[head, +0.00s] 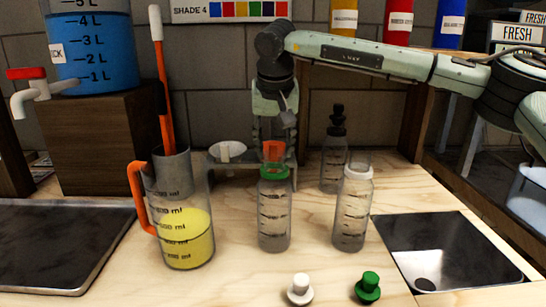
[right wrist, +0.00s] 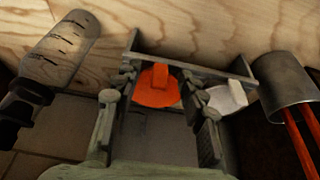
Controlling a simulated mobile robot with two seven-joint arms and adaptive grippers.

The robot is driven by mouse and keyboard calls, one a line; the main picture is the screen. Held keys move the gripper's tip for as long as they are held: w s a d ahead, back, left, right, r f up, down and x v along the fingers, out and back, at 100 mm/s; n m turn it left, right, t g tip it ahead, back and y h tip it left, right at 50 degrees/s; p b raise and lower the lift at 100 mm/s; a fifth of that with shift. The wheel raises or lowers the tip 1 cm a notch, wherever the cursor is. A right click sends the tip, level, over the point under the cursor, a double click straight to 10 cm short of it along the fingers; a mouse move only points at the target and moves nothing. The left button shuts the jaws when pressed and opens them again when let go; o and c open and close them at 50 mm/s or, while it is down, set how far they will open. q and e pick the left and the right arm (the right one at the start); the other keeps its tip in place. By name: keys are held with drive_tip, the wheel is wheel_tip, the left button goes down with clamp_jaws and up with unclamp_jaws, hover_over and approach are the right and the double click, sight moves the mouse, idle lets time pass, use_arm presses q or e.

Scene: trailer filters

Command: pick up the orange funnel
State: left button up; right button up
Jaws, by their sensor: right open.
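The orange funnel (head: 273,149) sits in a grey rack (head: 240,170) on the wooden counter, partly hidden in the head view by the green-ringed bottle. In the right wrist view the orange funnel (right wrist: 158,90) lies between the two fingers of my right gripper (right wrist: 160,97). A gap shows on either side of it, wider on the left. My right gripper (head: 274,132) points down from above the rack in the head view and is open. I cannot tell whether a finger touches the funnel. My left gripper is not in view.
A white funnel (head: 227,152) sits beside it in the rack. A green-ringed bottle (head: 274,210), a white-ringed bottle (head: 352,208) and a black-topped bottle (head: 334,160) stand nearby. A jug of yellow liquid (head: 183,225) and a metal cylinder (right wrist: 283,85) with orange-handled tools are left of the rack.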

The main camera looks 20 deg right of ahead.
drive_tip(key=shift+x, duration=1.2)
clamp_jaws()
